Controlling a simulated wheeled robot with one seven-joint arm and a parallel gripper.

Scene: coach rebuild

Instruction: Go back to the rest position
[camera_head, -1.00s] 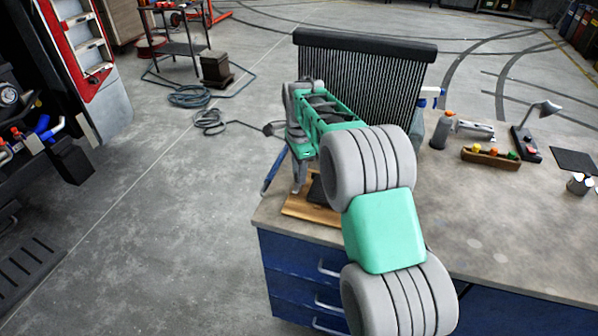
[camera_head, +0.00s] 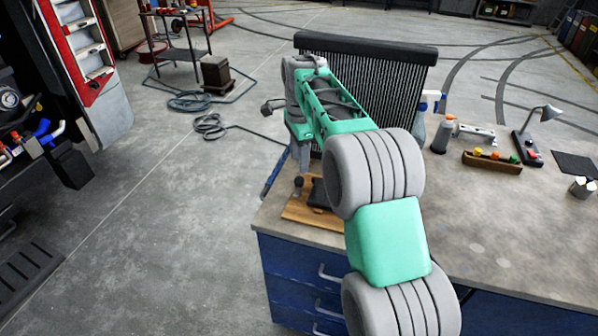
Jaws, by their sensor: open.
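My arm, green and grey, reaches from the bottom right up over the near-left corner of the workbench (camera_head: 480,225). My gripper (camera_head: 302,162) hangs from the grey wrist end, small and partly merged with what is behind it. It is open, with nothing seen in it. It is above a wooden board (camera_head: 305,212) at the bench corner. The board carries a black piece (camera_head: 319,193) and a small dark knob (camera_head: 298,183). My arm hides part of the board.
A black finned panel (camera_head: 395,75) stands upright behind my arm. To the right are a grey bottle (camera_head: 443,135), a wooden tray of coloured parts (camera_head: 491,162), a lamp (camera_head: 530,140) and a white cup (camera_head: 582,187).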

